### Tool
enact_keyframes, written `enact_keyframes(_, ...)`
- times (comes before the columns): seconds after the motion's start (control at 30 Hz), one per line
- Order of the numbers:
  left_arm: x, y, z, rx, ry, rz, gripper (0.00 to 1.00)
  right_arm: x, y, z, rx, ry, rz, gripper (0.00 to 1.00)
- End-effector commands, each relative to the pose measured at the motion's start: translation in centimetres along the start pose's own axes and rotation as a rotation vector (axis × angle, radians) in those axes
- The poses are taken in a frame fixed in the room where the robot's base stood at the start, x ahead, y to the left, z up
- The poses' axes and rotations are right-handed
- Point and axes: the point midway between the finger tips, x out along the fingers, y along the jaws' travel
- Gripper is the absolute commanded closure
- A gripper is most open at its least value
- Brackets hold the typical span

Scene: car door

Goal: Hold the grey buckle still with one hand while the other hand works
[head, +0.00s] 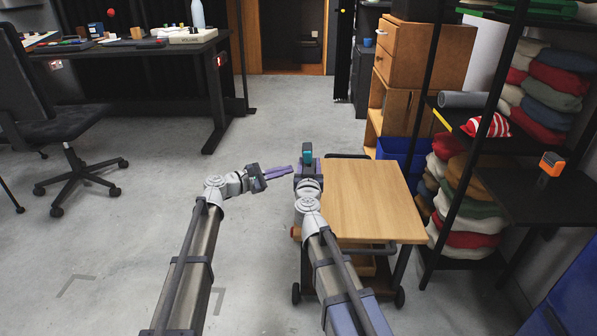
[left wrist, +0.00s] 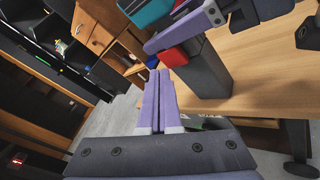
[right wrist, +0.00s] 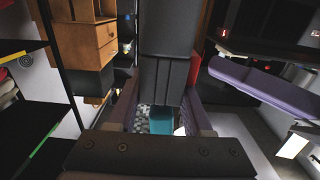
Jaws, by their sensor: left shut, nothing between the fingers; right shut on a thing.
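The dark grey buckle shows in the left wrist view (left wrist: 207,72), with a red button at one end. My right gripper (head: 307,165) is shut on it above the trolley's left edge. In the right wrist view the dark block (right wrist: 165,75) sits between the purple fingers, with a teal piece (right wrist: 162,120) below it. My left gripper (head: 288,171) is shut and empty, just left of the right gripper and pointing toward it. Its fingertips (left wrist: 158,75) are close to the red button; I cannot tell whether they touch.
A wood-topped trolley (head: 370,200) stands right of my grippers. A black shelf with folded textiles (head: 560,80) and an orange-topped device (head: 549,165) is at the right. A desk (head: 130,46) and a chair (head: 70,130) are at the left. The floor between is clear.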

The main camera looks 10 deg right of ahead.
Motion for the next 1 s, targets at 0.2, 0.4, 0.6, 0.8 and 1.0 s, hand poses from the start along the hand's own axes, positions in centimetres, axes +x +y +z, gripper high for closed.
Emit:
enact_keyframes(0.2,0.0,0.0,0.0,0.0,0.0,0.0,1.0,0.0,0.0,0.0,0.0,0.0,0.0,1.0)
enact_keyframes(0.4,0.0,0.0,0.0,0.0,0.0,0.0,1.0,0.0,0.0,0.0,0.0,0.0,0.0,1.0)
enact_keyframes(0.6,0.04,-0.03,0.03,0.0,0.0,0.0,1.0,0.0,0.0,0.0,0.0,0.0,0.0,1.0)
enact_keyframes(0.8,0.48,-0.26,0.29,0.0,-0.001,0.001,1.0,0.0,0.0,0.0,0.0,0.0,0.0,1.0)
enact_keyframes(1.0,0.67,-0.34,0.39,0.0,-0.001,0.002,1.0,0.0,0.0,0.0,0.0,0.0,0.0,1.0)
